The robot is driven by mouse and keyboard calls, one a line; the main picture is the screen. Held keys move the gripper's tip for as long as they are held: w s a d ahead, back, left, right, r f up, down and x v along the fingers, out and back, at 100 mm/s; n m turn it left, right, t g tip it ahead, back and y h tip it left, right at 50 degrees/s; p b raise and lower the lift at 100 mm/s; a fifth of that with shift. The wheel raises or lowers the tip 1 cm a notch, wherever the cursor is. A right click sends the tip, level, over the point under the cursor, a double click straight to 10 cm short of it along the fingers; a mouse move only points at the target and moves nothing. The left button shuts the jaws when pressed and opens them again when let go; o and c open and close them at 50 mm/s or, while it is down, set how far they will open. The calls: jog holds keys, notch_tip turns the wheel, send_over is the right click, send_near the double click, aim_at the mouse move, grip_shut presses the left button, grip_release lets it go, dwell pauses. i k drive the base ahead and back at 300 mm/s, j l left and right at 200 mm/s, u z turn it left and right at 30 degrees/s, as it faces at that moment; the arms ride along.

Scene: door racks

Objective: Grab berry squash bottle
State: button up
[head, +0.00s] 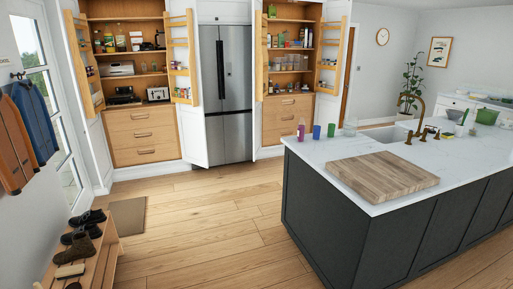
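A small pink-purple bottle (301,131) stands upright at the far left corner of the kitchen island; it looks like the berry squash bottle, but its label is too small to read. A blue cup (316,132) and a green cup (331,130) stand just right of it. My gripper does not show in the head view.
The island (316,210) has a white top with a wooden board (382,176) and a sink. Two cupboards stand open, with door racks (181,57) (330,57) holding small items. A shoe bench (84,262) is at left. Floor between is clear.

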aim_at(301, 125)
jog(key=i, duration=2.15)
jog(key=i+z, duration=0.2)
jog(key=i, duration=0.35)
jog(key=i+j+z, duration=0.2)
jog(key=i, duration=0.3)
jog(key=i+j+z, duration=0.2)
jog(key=i, duration=0.3)
